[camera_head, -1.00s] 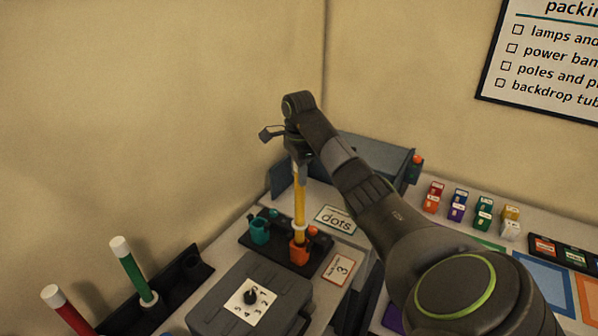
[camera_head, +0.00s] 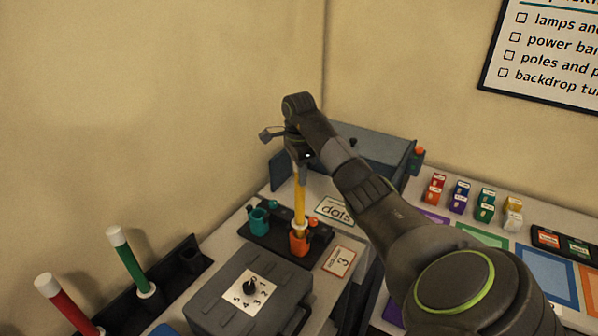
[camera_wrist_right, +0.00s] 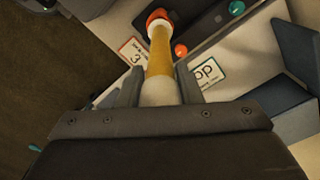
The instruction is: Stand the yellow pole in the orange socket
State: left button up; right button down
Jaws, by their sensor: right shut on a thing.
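The yellow pole (camera_head: 299,209) stands upright in the head view, with its lower end at the orange socket (camera_head: 299,243). A pale collar on the pole sits right at the socket's top; I cannot tell how deep the tip is. My right gripper (camera_head: 299,172) is shut on the pole's pale upper end. In the right wrist view the pole (camera_wrist_right: 160,55) runs from between the fingers (camera_wrist_right: 159,90) to the orange socket (camera_wrist_right: 158,15). My left gripper is not in view.
A teal socket (camera_head: 259,221) shares the dark base (camera_head: 271,242). A grey case with a dial (camera_head: 215,295) stands in front. A black rack at left holds a green pole (camera_head: 128,260) and a red pole (camera_head: 65,303).

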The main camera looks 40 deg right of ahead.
notch_tip(320, 180, down, 3)
jog(key=shift+b, duration=1.05)
jog(key=c, duration=0.9)
grip_release()
jog(key=shift+c, duration=0.2)
